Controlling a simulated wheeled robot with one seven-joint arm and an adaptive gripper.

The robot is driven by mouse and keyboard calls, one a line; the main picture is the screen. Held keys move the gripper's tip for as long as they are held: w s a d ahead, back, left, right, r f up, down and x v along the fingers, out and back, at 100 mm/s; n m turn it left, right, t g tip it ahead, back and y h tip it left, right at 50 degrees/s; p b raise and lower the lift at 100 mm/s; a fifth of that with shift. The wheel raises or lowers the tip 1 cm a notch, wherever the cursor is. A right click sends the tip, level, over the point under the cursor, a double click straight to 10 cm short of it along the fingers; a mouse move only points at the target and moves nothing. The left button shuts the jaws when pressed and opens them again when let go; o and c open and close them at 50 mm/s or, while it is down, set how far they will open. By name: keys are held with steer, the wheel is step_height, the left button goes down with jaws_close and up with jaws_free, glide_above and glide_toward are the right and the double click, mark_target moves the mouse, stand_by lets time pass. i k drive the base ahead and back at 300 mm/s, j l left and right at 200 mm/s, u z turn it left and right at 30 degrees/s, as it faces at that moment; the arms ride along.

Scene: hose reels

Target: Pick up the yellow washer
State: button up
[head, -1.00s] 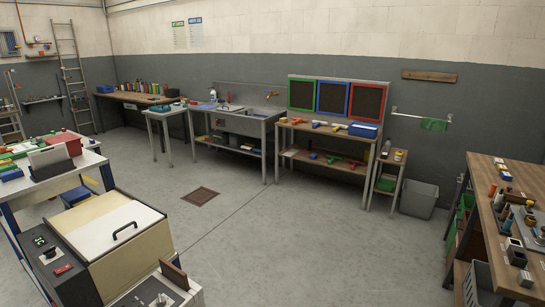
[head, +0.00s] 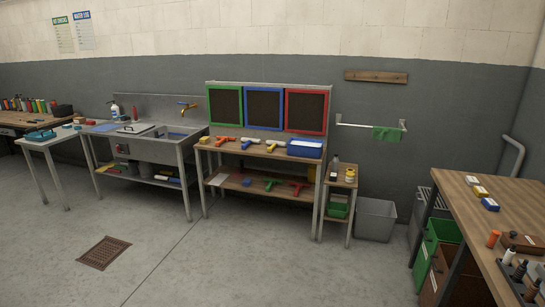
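I cannot make out a yellow washer in the head view. Small yellow things show on the right-hand wooden bench (head: 500,215), where a yellow-topped block (head: 481,191) lies among other small blocks. A yellow-lidded jar (head: 350,176) stands on the small side stand. A yellow-handled item (head: 275,145) lies on the hose bench top (head: 232,146). None of these is clearly a washer. My gripper is not in view.
A steel sink (head: 150,147) stands left of the hose bench, with a light table (head: 50,142) beyond it. A grey bin (head: 375,220) stands right of the side stand. A floor drain (head: 104,253) lies in open floor at the front left.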

mark_target(274, 143)
steer(key=i, duration=3.6)
steer(key=i+l+u, duration=0.1)
steer(key=i, duration=1.7)
